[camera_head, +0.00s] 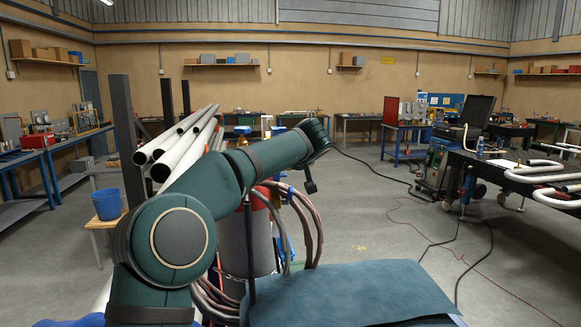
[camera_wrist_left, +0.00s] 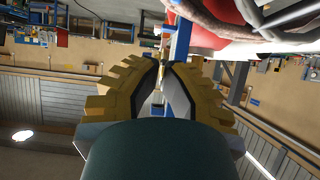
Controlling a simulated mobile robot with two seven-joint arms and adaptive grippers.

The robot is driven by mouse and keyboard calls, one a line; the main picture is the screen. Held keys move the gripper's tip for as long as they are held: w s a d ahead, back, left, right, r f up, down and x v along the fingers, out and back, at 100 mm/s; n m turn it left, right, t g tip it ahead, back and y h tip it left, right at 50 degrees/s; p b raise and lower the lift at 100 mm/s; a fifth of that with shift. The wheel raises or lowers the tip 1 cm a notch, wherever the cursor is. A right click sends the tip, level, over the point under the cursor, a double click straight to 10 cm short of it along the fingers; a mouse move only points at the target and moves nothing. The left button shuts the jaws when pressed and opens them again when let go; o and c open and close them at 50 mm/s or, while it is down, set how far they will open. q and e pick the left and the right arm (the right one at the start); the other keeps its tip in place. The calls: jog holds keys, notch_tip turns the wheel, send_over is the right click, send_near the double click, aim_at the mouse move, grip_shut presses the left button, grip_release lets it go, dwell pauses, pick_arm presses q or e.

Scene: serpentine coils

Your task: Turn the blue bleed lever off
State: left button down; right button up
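My left gripper is not clear in the head view. In the left wrist view, my left gripper (camera_wrist_left: 163,68) has yellow stepped fingers whose tips look close together. A small thing shows between them; I cannot tell if they touch it. A blue bar (camera_wrist_left: 183,38) and red surface (camera_wrist_left: 220,22) appear beyond the tips. My right gripper is out of view.
White pipes (camera_head: 183,140) lie on a rack at the left, near a blue bucket (camera_head: 107,203). A dark bench (camera_head: 500,178) with bent white tubes (camera_head: 548,172) stands at the right. Cables cross the open floor (camera_head: 390,225).

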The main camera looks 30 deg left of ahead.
pick_arm(q)
jog(key=shift+w+a+f, duration=0.4)
jog(key=shift+w+f, duration=0.1)
jog(key=shift+f, duration=0.6)
jog(key=shift+w+a+f, duration=0.35)
jog(key=shift+w+f, duration=0.15)
jog(key=shift+f, duration=0.55)
jog(key=shift+w+a+f, duration=0.4)
jog(key=shift+w+f, duration=0.1)
jog(key=shift+f, duration=0.6)
jog(key=shift+s+d+f+b, duration=0.15)
jog(key=shift+b, duration=0.25)
